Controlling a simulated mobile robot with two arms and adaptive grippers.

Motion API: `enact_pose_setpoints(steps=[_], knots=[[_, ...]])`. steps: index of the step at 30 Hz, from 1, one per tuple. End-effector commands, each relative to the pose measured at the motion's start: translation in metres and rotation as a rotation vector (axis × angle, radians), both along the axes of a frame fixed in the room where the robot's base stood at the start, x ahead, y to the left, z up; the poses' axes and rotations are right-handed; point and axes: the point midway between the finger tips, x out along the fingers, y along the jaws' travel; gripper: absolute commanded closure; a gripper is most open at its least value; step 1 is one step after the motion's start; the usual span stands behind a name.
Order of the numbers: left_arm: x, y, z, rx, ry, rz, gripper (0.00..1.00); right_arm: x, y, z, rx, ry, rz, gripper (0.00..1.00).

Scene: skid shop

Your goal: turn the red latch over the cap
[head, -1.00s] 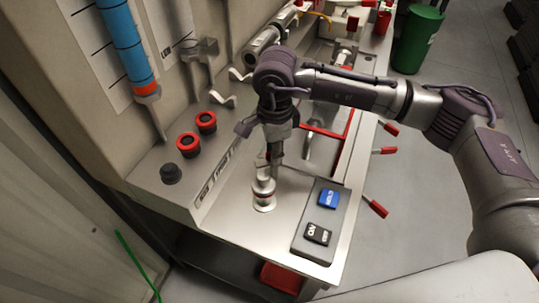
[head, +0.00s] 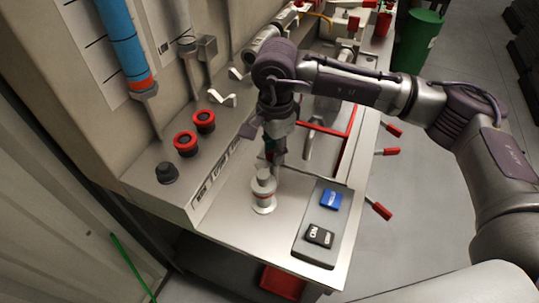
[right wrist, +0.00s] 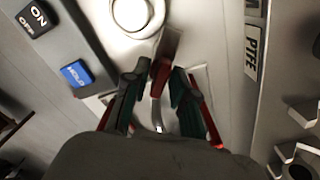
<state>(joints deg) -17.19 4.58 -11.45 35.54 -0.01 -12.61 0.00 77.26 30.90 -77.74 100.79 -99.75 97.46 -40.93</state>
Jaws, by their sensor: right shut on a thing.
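The cap (head: 263,187) is a pale, upright round fitting with a red band, standing on the bench's steel top. It shows from above as a white ring in the right wrist view (right wrist: 133,14). The red latch (right wrist: 166,58) is a dark red piece beside the cap, not over its middle. My right gripper (head: 273,158) is just behind the cap in the head view, pointing down. In the right wrist view its dark fingers (right wrist: 160,82) are on both sides of the latch and shut on it. In the head view the fingers mostly hide the latch. My left gripper is not in view.
A button box (head: 318,232) with a blue key stands right of the cap. Two red-ringed knobs (head: 186,143) and a black knob (head: 167,173) are on the panel at left. Red-tipped levers (head: 381,210) stick out from the bench's right side. A green bin (head: 417,38) stands behind.

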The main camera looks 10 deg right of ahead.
Motion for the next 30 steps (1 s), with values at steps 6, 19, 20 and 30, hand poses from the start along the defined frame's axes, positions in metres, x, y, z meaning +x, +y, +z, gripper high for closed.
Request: enact_pose_setpoints(steps=[6, 19, 20, 30], knots=[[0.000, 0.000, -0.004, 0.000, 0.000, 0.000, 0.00, -0.001, 0.000, -0.001, -0.002, 0.003, 0.038, 0.94], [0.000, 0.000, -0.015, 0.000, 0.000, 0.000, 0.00, -0.001, 0.000, -0.004, -0.001, 0.003, 0.115, 0.94], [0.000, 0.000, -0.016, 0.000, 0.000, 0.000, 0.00, -0.001, 0.000, -0.004, -0.001, 0.003, 0.131, 0.94], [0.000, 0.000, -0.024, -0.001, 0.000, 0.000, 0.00, -0.001, 0.000, -0.002, -0.002, 0.003, 0.230, 0.94]])
